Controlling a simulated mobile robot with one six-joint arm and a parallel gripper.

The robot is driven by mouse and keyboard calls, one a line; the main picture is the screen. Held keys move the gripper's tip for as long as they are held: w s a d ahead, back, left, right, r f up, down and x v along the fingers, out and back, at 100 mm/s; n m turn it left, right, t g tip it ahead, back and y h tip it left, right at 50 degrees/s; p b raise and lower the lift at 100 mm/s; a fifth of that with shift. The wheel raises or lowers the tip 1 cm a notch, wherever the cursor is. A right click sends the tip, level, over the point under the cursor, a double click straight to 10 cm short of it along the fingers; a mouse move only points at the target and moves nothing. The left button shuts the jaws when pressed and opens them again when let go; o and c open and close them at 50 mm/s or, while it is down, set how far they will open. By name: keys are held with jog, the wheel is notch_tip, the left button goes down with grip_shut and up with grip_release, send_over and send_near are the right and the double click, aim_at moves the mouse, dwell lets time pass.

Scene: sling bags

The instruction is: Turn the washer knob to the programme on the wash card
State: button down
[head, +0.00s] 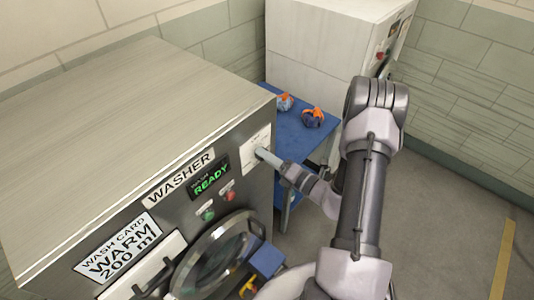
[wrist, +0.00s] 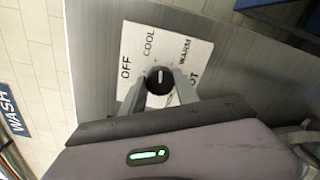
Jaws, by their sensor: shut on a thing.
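The wash card (head: 118,246) on the washer front reads "WARM 200 ml". The black washer knob (wrist: 159,81) sits on a white dial plate (wrist: 140,58) marked OFF, COOL, WARM and HOT, with the H of HOT partly covered by a finger. The knob's white mark points roughly up in the wrist view, near COOL; its exact setting is hard to tell. My gripper (wrist: 160,83) is shut on the knob, one finger on each side. In the head view my gripper (head: 262,153) is at the white plate (head: 257,139) and hides the knob.
The washer display (head: 209,178) reads READY, above a green and a red button. The round door (head: 215,262) is below, with a drawer to its left. A blue table (head: 303,135) with small orange and blue things stands behind my arm. Floor is clear at right.

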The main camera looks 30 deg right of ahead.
jog(key=shift+m+p, duration=1.5)
jog(key=shift+m, duration=2.7)
jog(key=c, duration=0.9)
grip_release()
jog(key=b+v, duration=0.1)
jog(key=v, duration=1.6)
jog(key=shift+s, duration=0.2)
